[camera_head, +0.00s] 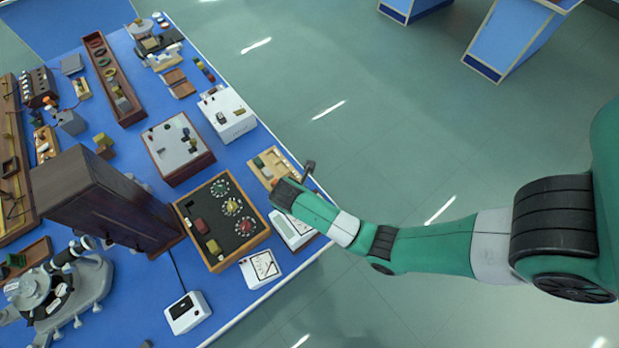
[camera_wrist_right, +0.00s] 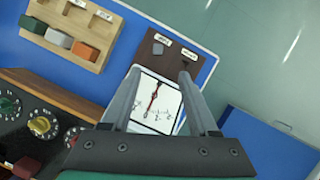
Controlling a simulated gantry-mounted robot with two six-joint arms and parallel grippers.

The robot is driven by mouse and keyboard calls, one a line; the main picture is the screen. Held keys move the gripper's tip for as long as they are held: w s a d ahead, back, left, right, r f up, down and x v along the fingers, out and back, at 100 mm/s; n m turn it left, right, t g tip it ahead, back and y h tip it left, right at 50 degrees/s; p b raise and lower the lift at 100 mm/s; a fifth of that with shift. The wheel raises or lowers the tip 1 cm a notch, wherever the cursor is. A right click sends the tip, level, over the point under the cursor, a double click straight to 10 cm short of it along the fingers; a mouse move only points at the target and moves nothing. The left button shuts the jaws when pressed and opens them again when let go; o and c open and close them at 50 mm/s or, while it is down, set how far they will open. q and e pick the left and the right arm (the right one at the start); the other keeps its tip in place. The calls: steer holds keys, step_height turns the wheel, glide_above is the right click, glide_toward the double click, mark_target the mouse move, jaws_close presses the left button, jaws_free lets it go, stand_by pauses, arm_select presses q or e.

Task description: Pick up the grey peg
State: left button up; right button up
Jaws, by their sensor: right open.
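A small grey piece that looks like the grey peg (camera_wrist_right: 157,48) stands on a dark brown board (camera_wrist_right: 174,65) in the right wrist view, beside a white label. My right gripper (camera_wrist_right: 160,72) is open and empty. Its two fingers point toward the board, and the peg shows just past the fingertips, nearer the left finger. The gap between them and the peg cannot be judged. In the head view my right gripper (camera_head: 308,170) is at the bench's right edge, beside a wooden tray (camera_head: 285,158). I cannot make out the peg there. My left gripper is not in view.
A white meter with a red needle (camera_wrist_right: 155,103) shows between the fingers. The wooden tray (camera_wrist_right: 95,52) holds green, white and orange blocks. A dial box (camera_head: 265,236) and white instruments crowd the blue bench. Open floor lies right of the bench.

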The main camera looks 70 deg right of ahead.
steer(key=b+x, duration=0.2)
steer(key=x, duration=0.3)
steer(key=shift+d+f, duration=0.2)
steer(key=shift+f, duration=0.1)
steer(key=shift+d+f, duration=0.15)
steer(key=shift+f, duration=0.05)
steer(key=b+x, duration=0.2)
steer(key=x, duration=0.3)
steer(key=shift+w+d, duration=0.1)
steer(key=shift+d, duration=0.1)
jaws_close()
